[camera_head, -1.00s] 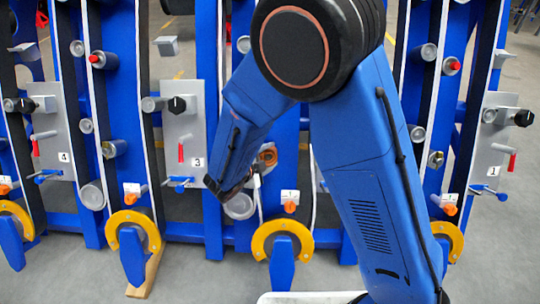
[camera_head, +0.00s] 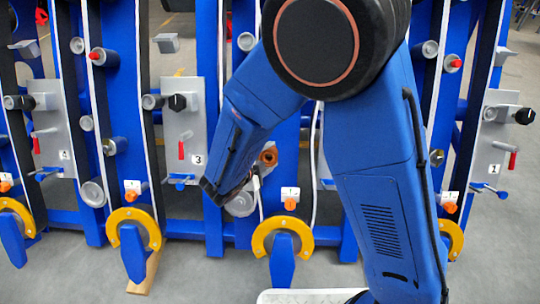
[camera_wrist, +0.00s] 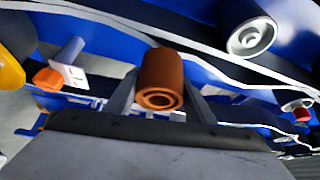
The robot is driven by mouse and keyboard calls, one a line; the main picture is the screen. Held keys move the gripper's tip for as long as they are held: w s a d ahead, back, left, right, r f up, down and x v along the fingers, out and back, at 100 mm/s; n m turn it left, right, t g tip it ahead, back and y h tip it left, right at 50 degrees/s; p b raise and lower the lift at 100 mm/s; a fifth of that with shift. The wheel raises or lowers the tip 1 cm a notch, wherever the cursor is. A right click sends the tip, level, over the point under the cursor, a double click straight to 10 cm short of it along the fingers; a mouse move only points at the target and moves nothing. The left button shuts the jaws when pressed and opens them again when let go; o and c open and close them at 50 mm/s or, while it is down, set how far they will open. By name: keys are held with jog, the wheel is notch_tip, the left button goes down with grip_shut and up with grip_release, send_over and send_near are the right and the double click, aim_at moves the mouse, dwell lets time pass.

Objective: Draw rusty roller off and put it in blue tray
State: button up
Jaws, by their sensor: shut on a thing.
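The rusty roller (camera_wrist: 161,82) is a brown-orange cylinder with a ringed, hollow near end in the wrist view. My gripper (camera_wrist: 160,92) is shut on it, one grey finger on each side. In the head view the roller (camera_head: 268,155) shows as a small orange-brown round piece by a blue upright, just above my gripper's end, which is mostly hidden by my wrist. I cannot tell whether the roller is still on its shaft. No blue tray is visible.
A grey roller (camera_wrist: 251,36) stands at the upper right of the wrist view. An orange knob (camera_wrist: 48,79) with a white tag is at left. Panel 3 (camera_head: 184,130) and yellow arches (camera_head: 283,237) are near my arm. A whitish rim (camera_head: 300,297) shows at the bottom.

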jog(key=shift+s+a+r, duration=0.1)
jog(key=shift+s+r, duration=0.35)
jog(key=shift+s, duration=0.35)
jog(key=shift+s+d+r, duration=0.1)
jog(key=shift+s+r, duration=0.4)
jog(key=shift+s, duration=0.3)
jog(key=shift+s+a+r, duration=0.1)
jog(key=shift+s+r, duration=0.35)
jog(key=shift+s, duration=0.35)
